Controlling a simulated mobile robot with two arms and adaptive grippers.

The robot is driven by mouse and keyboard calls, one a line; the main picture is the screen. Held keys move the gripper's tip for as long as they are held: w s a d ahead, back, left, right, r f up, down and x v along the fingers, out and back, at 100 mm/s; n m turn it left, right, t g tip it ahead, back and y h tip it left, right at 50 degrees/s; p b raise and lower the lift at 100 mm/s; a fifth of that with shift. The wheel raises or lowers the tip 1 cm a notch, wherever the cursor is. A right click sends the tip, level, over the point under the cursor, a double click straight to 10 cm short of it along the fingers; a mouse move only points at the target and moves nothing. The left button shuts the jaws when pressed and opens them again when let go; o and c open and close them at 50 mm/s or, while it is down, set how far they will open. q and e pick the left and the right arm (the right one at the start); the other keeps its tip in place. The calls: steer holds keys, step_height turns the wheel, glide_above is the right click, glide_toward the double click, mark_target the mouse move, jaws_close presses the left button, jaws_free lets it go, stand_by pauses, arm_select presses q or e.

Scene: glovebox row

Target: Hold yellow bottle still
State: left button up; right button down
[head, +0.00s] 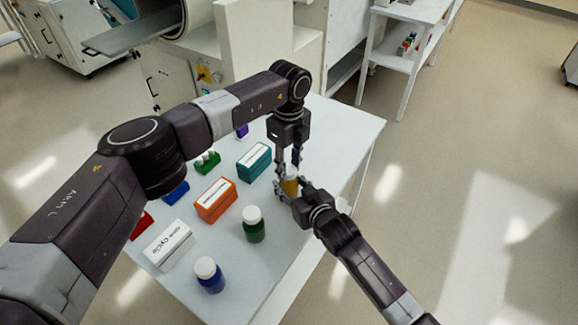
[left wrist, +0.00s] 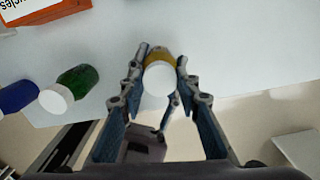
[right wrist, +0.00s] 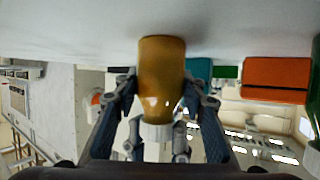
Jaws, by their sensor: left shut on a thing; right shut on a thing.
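The yellow bottle (head: 290,187) stands on the table near its right edge, mostly hidden by my fingers in the head view. In the right wrist view, which is upside down, its amber body (right wrist: 161,80) and white cap (right wrist: 157,131) show. My left gripper (head: 287,165) reaches down from above and is shut on the bottle's upper part, with the white cap (left wrist: 159,78) between its fingers. My right gripper (head: 293,189) comes in from the side and is shut on the bottle's body, one finger on either side.
A green bottle (head: 254,229) and a blue bottle (head: 209,278), both white-capped, stand nearby. An orange box (head: 216,201), a teal box (head: 254,162) and a white box (head: 167,246) sit on the table (head: 345,130). The table's far right part is clear.

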mark_target(289, 170)
arm_select(q)
steer(key=shift+r, duration=0.15)
steer(key=shift+r, duration=0.95)
steer(key=shift+r, duration=0.1)
steer(key=shift+r, duration=1.9)
arm_select(e)
steer(key=c, duration=1.1)
jaws_free()
steer(key=shift+c, duration=0.2)
